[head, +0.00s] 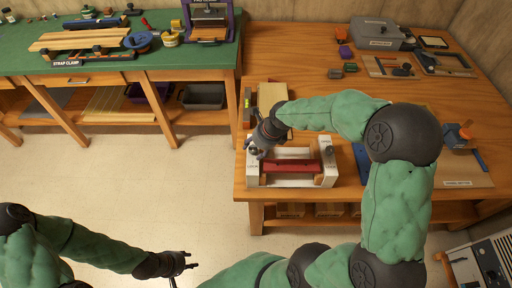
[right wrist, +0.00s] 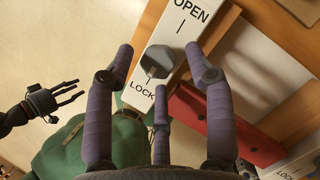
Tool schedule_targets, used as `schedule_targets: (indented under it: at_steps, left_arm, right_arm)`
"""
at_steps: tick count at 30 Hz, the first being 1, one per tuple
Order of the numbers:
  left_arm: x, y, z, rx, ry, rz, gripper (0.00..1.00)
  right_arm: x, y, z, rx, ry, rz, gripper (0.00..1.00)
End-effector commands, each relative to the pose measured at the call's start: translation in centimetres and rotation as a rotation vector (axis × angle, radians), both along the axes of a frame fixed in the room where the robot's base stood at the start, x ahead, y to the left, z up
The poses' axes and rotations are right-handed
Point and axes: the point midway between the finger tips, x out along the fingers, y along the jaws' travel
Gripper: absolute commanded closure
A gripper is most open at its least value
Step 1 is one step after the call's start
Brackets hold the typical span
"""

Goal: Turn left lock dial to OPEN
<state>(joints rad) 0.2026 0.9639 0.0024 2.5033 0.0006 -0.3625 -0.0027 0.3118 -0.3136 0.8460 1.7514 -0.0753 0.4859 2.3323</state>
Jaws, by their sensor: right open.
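The left lock dial (right wrist: 158,62) is a dark grey knob on a white panel (head: 253,174), with OPEN printed at one end and LOCK at the other. A small light mark on the knob is on its LOCK side. My right gripper (head: 258,149) is over this panel in the head view and hides most of the dial. In the right wrist view my right gripper (right wrist: 163,75) is open, its fingers spread on either side of the dial; contact cannot be told. The right lock dial (head: 329,151) is on the other white panel. My left gripper (head: 187,263) is open and empty, low over the floor.
A red bar (head: 292,166) lies between the two white panels on the wooden table (head: 290,42). A wooden block (head: 270,93) stands behind the left panel. A blue item (head: 362,160) is close on the right. The green bench (head: 160,62) stands further left.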

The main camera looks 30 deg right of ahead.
Motion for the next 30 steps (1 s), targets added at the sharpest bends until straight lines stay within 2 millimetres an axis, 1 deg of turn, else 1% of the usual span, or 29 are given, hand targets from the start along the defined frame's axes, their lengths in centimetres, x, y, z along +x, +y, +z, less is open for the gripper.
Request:
schedule_targets:
  at_steps: [2, 3, 5, 6, 8, 9, 20, 26, 30]
  left_arm:
    - [0.0, 0.0, 0.0, 0.000, 0.000, 0.000, 0.60]
    - [0.0, 0.0, 0.0, 0.000, 0.000, 0.000, 0.60]
    - [0.0, 0.0, 0.0, 0.000, 0.000, 0.000, 0.60]
    - [0.0, 0.0, 0.0, 0.000, 0.000, 0.000, 0.60]
    - [0.0, 0.0, 0.0, 0.000, 0.000, 0.000, 0.60]
    - [0.0, 0.0, 0.0, 0.000, 0.000, 0.000, 0.60]
    - [0.0, 0.0, 0.4, 0.000, 0.000, 0.000, 0.60]
    - [0.0, 0.0, 1.4, 0.000, 0.000, 0.000, 0.60]
    - [0.0, 0.0, 2.5, 0.000, 0.000, 0.000, 0.60]
  right_arm:
    - [0.0, 0.0, 0.0, 0.000, 0.000, 0.000, 0.46]
    - [0.0, 0.0, 0.0, 0.000, 0.000, 0.000, 0.52]
    - [0.0, 0.0, 0.0, 0.000, 0.000, 0.000, 0.68]
    - [0.0, 0.0, 0.0, 0.000, 0.000, 0.000, 0.80]
    - [0.0, 0.0, 0.0, 0.000, 0.000, 0.001, 0.97]
    - [0.0, 0.0, 0.0, 0.000, 0.001, 0.000, 0.99]
    - [-0.1, -0.2, 0.0, -0.001, 0.004, 0.033, 1.00]
    - [0.0, -0.3, 0.1, 0.000, 0.006, 0.130, 1.00]
    - [0.0, -0.4, 0.1, 0.001, 0.007, 0.237, 1.00]
